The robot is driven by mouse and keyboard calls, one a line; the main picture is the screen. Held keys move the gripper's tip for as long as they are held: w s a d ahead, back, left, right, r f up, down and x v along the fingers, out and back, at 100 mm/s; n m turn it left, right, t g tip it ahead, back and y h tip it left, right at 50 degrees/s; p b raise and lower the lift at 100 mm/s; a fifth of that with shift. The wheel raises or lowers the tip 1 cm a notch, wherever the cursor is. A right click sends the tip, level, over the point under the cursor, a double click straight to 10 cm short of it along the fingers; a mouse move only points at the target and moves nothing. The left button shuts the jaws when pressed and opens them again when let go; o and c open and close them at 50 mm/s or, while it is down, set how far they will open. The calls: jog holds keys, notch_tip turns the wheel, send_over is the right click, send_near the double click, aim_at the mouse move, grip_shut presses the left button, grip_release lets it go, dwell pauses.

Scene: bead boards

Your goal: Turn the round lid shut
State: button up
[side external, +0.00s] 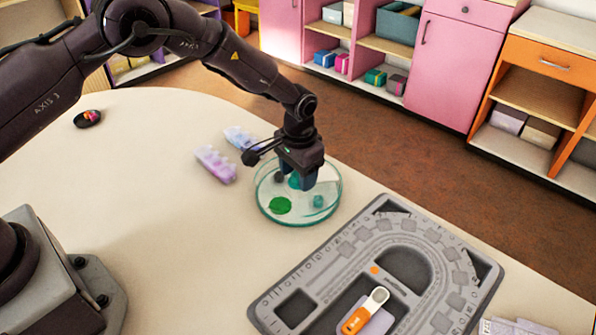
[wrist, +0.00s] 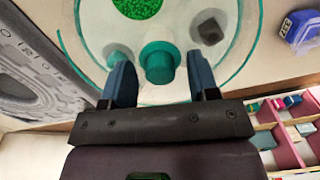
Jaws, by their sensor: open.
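The round lid (side external: 325,182) is clear with a teal knob (wrist: 158,62) in its middle. It sits on a clear round dish with a teal rim (side external: 298,222) on the table. Green beads (side external: 280,205) and a teal piece (side external: 318,201) show through it. My gripper (side external: 302,184) is over the dish, pointing down. In the wrist view my gripper (wrist: 160,68) is open, with one finger on each side of the knob and gaps showing. I cannot tell whether the lid is fully seated.
A grey bead board (side external: 340,240) lies to the right, with an orange-handled tool (side external: 362,316) on it. Lilac (side external: 215,164) and pale blue (side external: 238,138) bead boxes stand left of the dish. A small black dish (side external: 88,122) is farther left. The table between is clear.

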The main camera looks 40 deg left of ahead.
jog(key=shift+c, duration=0.5)
grip_shut()
